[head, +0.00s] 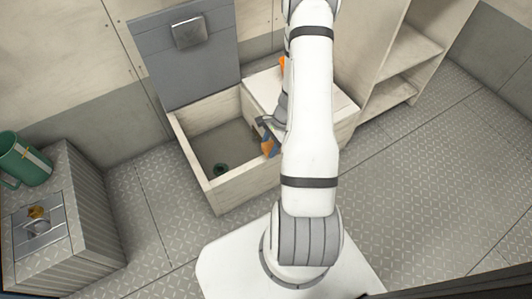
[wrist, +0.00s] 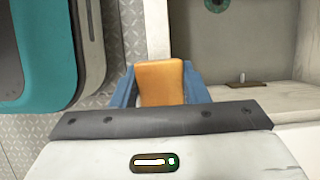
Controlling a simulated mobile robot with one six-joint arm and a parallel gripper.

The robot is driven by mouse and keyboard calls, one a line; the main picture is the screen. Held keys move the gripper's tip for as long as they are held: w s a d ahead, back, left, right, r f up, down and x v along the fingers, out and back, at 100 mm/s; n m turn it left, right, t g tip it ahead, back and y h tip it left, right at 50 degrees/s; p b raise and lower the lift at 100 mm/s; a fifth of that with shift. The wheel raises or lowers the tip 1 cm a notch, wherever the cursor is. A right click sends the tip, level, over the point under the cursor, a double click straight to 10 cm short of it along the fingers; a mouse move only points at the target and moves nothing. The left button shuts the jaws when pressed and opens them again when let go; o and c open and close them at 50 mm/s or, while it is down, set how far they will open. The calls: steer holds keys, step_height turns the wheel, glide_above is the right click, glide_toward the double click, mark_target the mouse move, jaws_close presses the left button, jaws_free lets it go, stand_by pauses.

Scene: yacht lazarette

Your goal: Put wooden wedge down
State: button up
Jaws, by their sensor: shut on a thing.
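The wooden wedge (wrist: 162,84) is an orange-brown block in the wrist view, between the two blue fingers of my gripper (wrist: 161,90). In the head view the wedge (head: 267,146) shows as a small orange patch beside my arm. There my gripper (head: 270,149), partly hidden by the arm, is at the right side of the open bin (head: 194,160). My gripper is shut on the wedge. I cannot tell whether the wedge touches any surface.
The bin's grey lid (head: 190,62) stands raised behind it. A round green fitting (head: 221,168) is on the bin floor. A pale top (head: 262,88) adjoins the bin, with shelves (head: 405,65) to the right. A green mug (head: 22,160) stands on a ribbed locker (head: 85,225) at left.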

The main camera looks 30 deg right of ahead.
step_height(320, 180, down, 2)
steer(key=shift+f+b, duration=0.25)
steer(key=shift+b, duration=0.1)
steer(key=shift+r, duration=0.15)
steer(key=o, duration=0.5)
steer(key=shift+f, duration=0.2)
steer(key=o, duration=0.5)
steer(key=shift+r, duration=0.1)
